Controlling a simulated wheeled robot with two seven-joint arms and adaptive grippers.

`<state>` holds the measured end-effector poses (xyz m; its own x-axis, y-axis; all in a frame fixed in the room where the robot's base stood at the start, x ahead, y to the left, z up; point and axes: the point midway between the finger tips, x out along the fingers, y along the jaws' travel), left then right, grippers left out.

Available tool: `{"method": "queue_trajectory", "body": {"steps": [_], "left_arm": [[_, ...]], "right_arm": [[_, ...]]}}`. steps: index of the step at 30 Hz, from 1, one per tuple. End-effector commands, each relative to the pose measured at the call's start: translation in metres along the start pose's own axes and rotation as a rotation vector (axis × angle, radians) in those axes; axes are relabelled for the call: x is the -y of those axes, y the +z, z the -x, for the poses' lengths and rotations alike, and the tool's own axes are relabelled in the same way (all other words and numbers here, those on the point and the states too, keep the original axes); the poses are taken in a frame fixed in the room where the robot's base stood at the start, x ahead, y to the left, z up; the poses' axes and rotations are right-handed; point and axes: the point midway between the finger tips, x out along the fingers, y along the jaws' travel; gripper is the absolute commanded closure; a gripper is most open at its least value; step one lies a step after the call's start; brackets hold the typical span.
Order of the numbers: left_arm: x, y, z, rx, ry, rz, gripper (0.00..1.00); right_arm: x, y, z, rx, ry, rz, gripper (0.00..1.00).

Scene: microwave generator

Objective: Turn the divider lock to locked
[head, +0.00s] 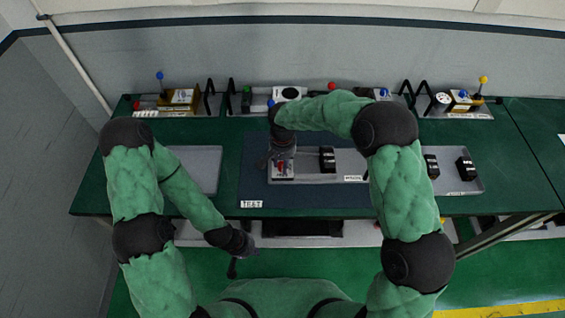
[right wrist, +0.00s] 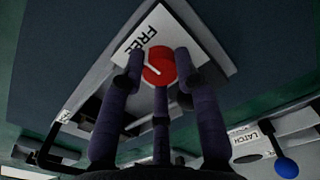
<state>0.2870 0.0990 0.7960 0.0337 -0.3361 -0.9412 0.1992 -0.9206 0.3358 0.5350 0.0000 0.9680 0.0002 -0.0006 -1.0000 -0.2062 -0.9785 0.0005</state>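The divider lock appears as a round red knob (right wrist: 158,66) with a white pointer line, on a white plate (right wrist: 190,42) lettered "FREE". In the head view its plate (head: 283,168) sits at the left end of a grey tray on the blue mat, partly hidden by my right gripper (head: 270,158). In the right wrist view my right gripper (right wrist: 158,70) has its fingers apart, with the tips on either side of the knob. I cannot tell whether they touch it. My left gripper (head: 235,265) hangs low in front of the table, away from the lock; its fingers are too small to read.
A black block (head: 327,160) stands in the same tray. An empty grey tray (head: 200,170) lies to the left, and a tray with black blocks (head: 460,186) lies to the right. Fixtures with coloured knobs line the back. A blue ball lever (right wrist: 286,167) stands near a "LATCH" label.

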Motion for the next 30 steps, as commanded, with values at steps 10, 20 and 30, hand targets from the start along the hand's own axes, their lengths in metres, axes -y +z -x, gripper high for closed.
{"method": "queue_trajectory", "body": {"steps": [10,20,30], "left_arm": [[-0.0001,0.0000,0.0003,0.000,0.000,0.000,1.00],[-0.0009,0.0001,0.0025,0.000,0.000,0.000,1.00],[-0.0025,0.0003,0.0070,0.000,0.000,0.000,1.00]], "right_arm": [[0.0001,0.0000,0.0001,0.000,0.000,0.024,1.00],[0.0003,0.0001,0.0005,0.001,-0.001,0.209,1.00],[0.0005,0.0000,0.0009,0.000,-0.001,0.527,1.00]]}}
